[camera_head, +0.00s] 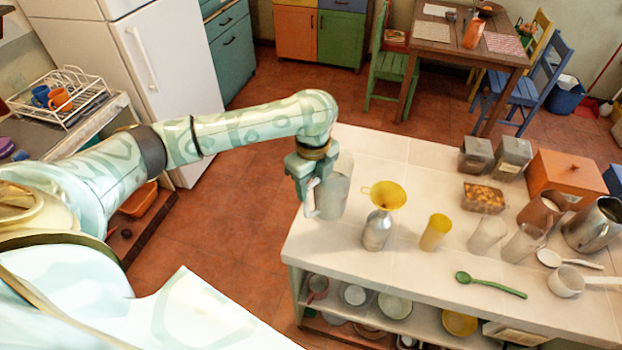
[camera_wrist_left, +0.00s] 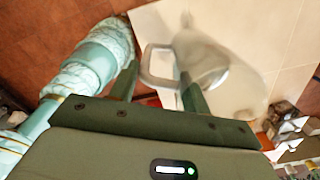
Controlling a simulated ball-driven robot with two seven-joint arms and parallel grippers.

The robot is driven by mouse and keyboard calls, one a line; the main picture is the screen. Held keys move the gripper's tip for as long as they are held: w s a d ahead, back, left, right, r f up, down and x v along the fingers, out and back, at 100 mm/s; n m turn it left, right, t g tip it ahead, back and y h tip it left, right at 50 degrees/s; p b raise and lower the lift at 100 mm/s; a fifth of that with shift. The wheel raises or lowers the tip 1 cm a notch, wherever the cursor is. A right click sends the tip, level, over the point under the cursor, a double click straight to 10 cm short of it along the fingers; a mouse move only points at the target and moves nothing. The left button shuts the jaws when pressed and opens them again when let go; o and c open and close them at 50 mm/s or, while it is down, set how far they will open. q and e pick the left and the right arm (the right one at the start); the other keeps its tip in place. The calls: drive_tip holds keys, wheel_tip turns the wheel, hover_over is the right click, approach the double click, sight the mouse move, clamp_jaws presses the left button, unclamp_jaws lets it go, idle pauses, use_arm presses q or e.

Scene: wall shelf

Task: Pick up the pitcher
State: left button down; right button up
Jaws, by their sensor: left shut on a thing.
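A pale grey pitcher (camera_head: 333,196) with a side handle is at the left end of the white counter (camera_head: 300,255). My left gripper (camera_head: 311,188) comes down over its handle side and is shut on the handle. In the left wrist view the handle passes between the two fingers (camera_wrist_left: 158,82), and the pitcher body (camera_wrist_left: 205,62) lies to the right of them. The pitcher looks upright. I cannot tell whether its base touches the counter. My right gripper is not in view.
A metal bottle with a yellow funnel (camera_head: 384,195) stands close right of the pitcher. Further right are a yellow cup (camera_head: 435,232), clear glasses, a green spoon (camera_head: 491,285) and a steel jug (camera_head: 596,226). Open floor lies left of the counter.

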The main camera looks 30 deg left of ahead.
use_arm(q)
drive_tip(key=s+d+r+p, duration=0.1)
drive_tip(key=s+d+r, duration=0.3)
drive_tip(key=s, duration=0.3)
drive_tip(key=shift+s+d+p, duration=0.15)
drive_tip(key=shift+d+p, duration=0.25)
drive_tip(key=shift+d, duration=0.2)
drive_tip(key=shift+r, duration=0.1)
drive_tip(key=c, duration=1.3)
unclamp_jaws()
clamp_jaws()
